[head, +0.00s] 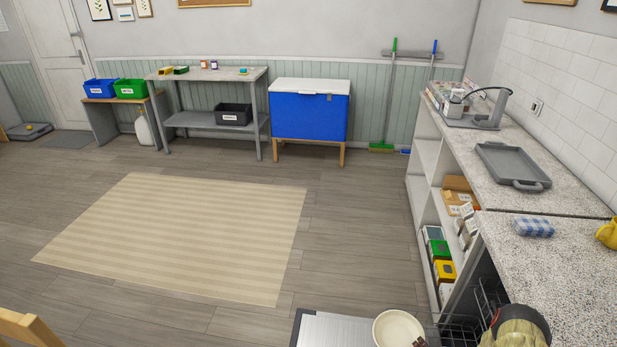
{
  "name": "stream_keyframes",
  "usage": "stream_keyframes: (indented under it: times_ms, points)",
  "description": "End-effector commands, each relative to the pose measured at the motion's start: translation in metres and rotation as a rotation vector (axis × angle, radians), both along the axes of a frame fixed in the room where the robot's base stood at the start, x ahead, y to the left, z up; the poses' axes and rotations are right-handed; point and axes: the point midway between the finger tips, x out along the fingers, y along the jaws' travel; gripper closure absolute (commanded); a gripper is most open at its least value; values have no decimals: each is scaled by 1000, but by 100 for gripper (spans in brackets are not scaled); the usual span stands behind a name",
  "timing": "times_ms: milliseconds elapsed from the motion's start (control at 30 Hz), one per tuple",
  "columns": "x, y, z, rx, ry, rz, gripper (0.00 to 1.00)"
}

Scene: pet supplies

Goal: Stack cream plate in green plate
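A cream plate (395,328) shows at the bottom edge, above or on a grey metal panel (335,332). Its lower part is cut off by the picture edge. A small dark brown thing (420,342) shows at its lower right; I cannot tell what it is. No green plate can be made out. My gripper is not recognisable in this view.
A wire rack (462,328) lies right of the plate, below the speckled counter (560,275). A rounded tan and black thing (516,328) stands at its right. The counter holds a grey tray (512,165) and a checked cloth (533,227). The striped rug (180,235) is clear.

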Motion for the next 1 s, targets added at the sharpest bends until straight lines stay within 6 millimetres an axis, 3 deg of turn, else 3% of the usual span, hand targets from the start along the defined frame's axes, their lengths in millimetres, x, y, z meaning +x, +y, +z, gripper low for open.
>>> stream_keyframes:
  times_ms: [100,1000]
  points:
    - [7,26,37,-2,-5,39,100]
    - [17,242,297,-5,-10,386,100]
